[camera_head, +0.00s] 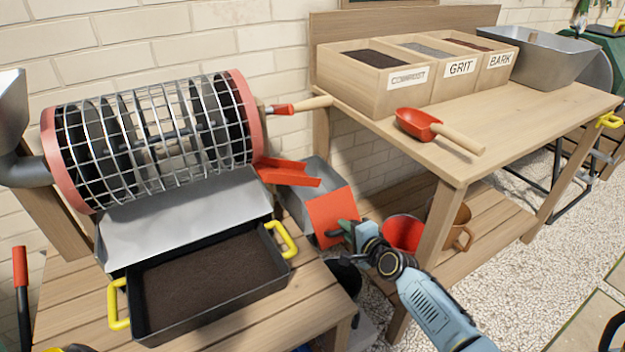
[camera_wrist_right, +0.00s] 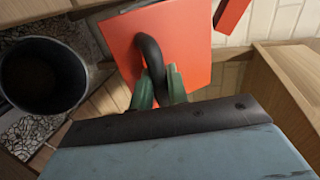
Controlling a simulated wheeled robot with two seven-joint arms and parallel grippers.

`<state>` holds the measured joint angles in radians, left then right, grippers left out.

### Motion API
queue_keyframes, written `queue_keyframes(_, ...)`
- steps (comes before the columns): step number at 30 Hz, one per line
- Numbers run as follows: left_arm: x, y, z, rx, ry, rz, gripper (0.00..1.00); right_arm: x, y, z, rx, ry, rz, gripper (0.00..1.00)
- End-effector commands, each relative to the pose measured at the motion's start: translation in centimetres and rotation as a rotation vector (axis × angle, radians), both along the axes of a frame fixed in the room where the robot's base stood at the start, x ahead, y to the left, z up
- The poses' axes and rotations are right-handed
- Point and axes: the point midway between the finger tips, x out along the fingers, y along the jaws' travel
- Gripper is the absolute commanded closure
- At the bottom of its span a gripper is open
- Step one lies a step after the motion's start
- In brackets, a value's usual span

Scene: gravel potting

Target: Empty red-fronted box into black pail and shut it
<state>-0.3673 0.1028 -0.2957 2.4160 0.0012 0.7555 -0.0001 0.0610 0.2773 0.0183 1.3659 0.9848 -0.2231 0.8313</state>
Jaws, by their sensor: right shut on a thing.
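The red-fronted box has a flat red front (camera_head: 331,214) and grey metal walls (camera_head: 293,207). It sits beside the right end of the mesh drum, below a red chute (camera_head: 288,171). My right gripper (camera_head: 345,231) is shut on the dark handle of the red front; the handle and green fingertips show in the right wrist view (camera_wrist_right: 158,88). The box's inside is mostly hidden. The black pail (camera_head: 347,274) stands low beside the bench, partly hidden by my right arm. In the right wrist view the pail (camera_wrist_right: 42,75) is at the left, its inside dark. My left gripper is out of view.
The mesh drum (camera_head: 150,130) stands on the left bench above a black tray (camera_head: 215,308) of soil with yellow handles. A red bucket (camera_head: 402,233) and a brown pot (camera_head: 462,232) stand on the right table's lower shelf. A red scoop (camera_head: 418,124) lies on top.

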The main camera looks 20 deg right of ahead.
Motion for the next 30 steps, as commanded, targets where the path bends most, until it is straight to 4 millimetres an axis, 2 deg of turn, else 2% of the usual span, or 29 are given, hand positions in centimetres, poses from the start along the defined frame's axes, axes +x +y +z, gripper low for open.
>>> queue_keyframes(1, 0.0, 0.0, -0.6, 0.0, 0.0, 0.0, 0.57, -0.2, 0.5, -1.3, 0.002, 0.017, 0.011, 1.0)
queue_keyframes(13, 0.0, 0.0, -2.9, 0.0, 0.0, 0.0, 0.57, 1.2, 0.5, -3.2, 0.003, 0.017, 0.009, 1.0)
queue_keyframes(30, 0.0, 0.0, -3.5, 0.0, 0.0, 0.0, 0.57, 1.8, 0.5, -3.7, 0.002, 0.017, 0.008, 1.0)
